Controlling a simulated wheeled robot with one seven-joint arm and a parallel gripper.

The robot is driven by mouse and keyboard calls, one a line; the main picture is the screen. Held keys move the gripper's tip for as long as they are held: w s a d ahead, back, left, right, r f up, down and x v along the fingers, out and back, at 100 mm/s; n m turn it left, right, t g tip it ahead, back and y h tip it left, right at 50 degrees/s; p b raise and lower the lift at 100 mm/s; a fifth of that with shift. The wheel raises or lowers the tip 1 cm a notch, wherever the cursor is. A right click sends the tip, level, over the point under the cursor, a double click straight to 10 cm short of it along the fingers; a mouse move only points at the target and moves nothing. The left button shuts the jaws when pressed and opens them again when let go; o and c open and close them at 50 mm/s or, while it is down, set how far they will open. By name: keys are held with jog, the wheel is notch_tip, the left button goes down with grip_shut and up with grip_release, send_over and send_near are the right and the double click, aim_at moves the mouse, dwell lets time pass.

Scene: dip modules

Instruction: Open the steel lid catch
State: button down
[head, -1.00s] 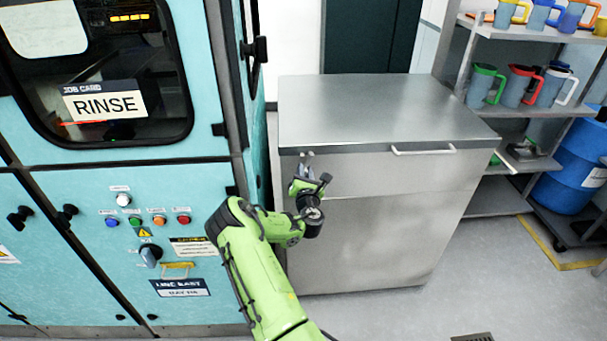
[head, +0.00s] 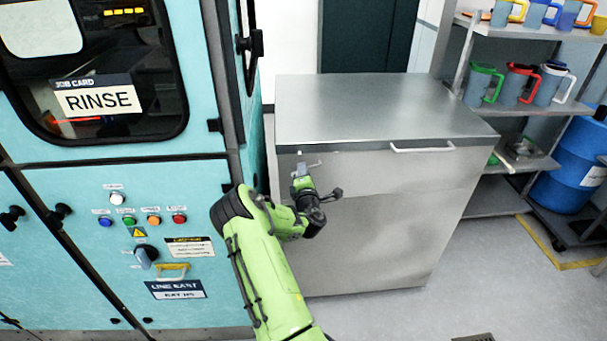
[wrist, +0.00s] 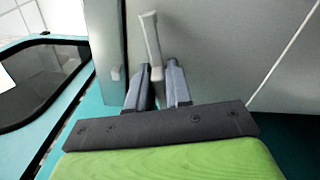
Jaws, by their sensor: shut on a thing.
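The steel lid catch (head: 314,164) is a small light-grey lever on the upper left of the steel cabinet's (head: 390,230) front, just below the lid. In the head view it lies roughly level, running right from my gripper (head: 301,174). In the wrist view the catch (wrist: 151,35) shows as a pale bar with a hooked end, and its near end sits between the two dark fingers of my gripper (wrist: 157,80). My gripper is shut on it. A small separate nub (wrist: 115,73) is on the lid edge. The lid (head: 385,105) is down.
A lid handle (head: 423,149) is on the front, right of the catch. The teal machine (head: 150,190) stands close on the left. A rack with jugs (head: 520,100) and a blue drum (head: 570,165) are at right. Floor before the cabinet is clear.

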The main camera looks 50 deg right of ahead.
jog(key=shift+f+m, duration=0.1)
jog(key=shift+m, duration=0.5)
jog(key=c, duration=1.1)
grip_release()
jog(key=shift+b+v, duration=5.15)
jog(key=shift+v, duration=2.75)
